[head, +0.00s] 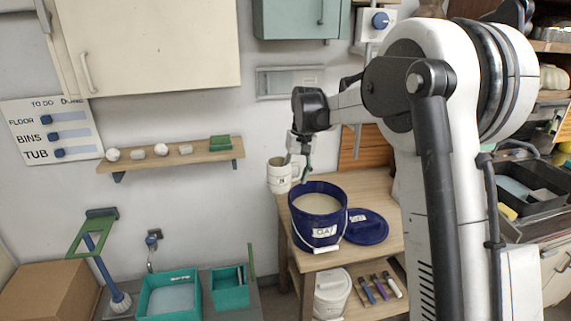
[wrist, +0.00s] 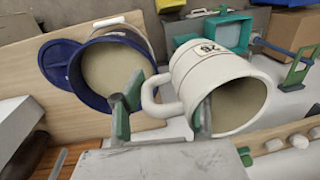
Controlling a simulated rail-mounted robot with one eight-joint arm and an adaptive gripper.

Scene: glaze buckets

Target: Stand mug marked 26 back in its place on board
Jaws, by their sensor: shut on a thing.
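A white mug (head: 279,177) with a dark-framed label is held in the air above the bucket's left side. In the wrist view the mug (wrist: 210,85) is tilted, its open mouth facing lower right. The label looks like 26, but is small. My gripper (head: 305,172) is shut on the mug at its handle side; in the wrist view my gripper (wrist: 163,118) has one finger left of the handle and the other at the mug's rim. The mug looks empty inside. A wooden wall shelf (head: 130,165) is left of the mug; I cannot tell whether it is the board.
A blue bucket (head: 318,236) of pale glaze stands on a wooden table (head: 378,186), its blue lid (head: 366,227) beside it. Several pale lumps and a green block (head: 220,143) sit on the wall shelf. Teal tubs (head: 168,298) stand lower left. A cabinet (head: 150,50) hangs above.

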